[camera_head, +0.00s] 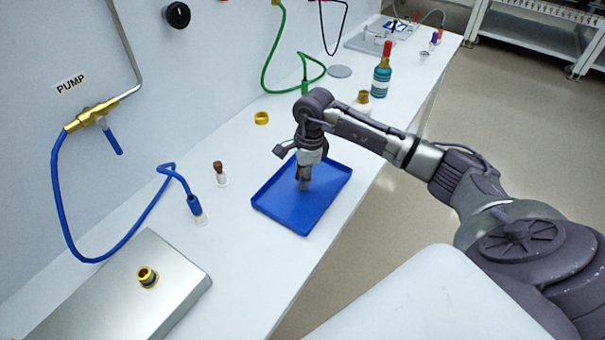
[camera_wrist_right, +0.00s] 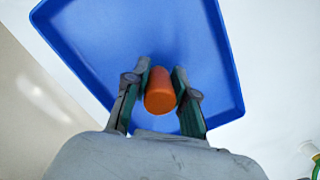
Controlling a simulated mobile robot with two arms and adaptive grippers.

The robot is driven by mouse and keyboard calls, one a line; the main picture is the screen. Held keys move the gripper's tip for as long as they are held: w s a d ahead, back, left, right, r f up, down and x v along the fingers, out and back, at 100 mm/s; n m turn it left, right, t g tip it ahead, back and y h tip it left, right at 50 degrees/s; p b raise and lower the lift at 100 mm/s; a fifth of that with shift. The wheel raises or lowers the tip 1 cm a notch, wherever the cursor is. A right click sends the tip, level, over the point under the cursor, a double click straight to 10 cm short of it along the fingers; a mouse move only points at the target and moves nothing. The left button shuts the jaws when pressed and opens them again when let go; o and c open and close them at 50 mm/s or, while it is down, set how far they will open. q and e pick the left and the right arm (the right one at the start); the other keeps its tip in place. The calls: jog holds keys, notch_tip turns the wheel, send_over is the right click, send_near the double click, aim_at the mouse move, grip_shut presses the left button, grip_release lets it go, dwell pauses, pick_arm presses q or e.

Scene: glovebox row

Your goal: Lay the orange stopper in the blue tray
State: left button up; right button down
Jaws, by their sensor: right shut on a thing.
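The blue tray (camera_head: 282,208) lies flat on the white bench, and it fills much of the right wrist view (camera_wrist_right: 95,45). My right gripper (camera_head: 305,184) points down over the tray's inside. In the right wrist view its two fingers (camera_wrist_right: 160,92) are shut on the orange stopper (camera_wrist_right: 160,97), one on each side. The stopper is over the tray floor; I cannot tell whether it touches it. In the head view the stopper is hidden by the gripper. My left gripper is not in view.
A teal bottle (camera_head: 381,77) stands farther back. A metal plate (camera_head: 105,290) is at the front left.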

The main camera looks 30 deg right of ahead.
jog(key=c, duration=1)
grip_release()
jog(key=shift+f, duration=0.1)
jog(key=shift+o, duration=0.2)
jog(key=r+b, duration=0.1)
jog(key=r, duration=0.2)
jog(key=r+b, duration=0.1)
jog(key=r, duration=0.3)
jog(key=d+r, duration=0.1)
jog(key=r, duration=0.3)
jog(key=shift+s+d+r+b, duration=0.1)
jog(key=shift+s+b, duration=0.1)
jog(key=shift+b, duration=0.2)
jog(key=shift+r, duration=0.5)
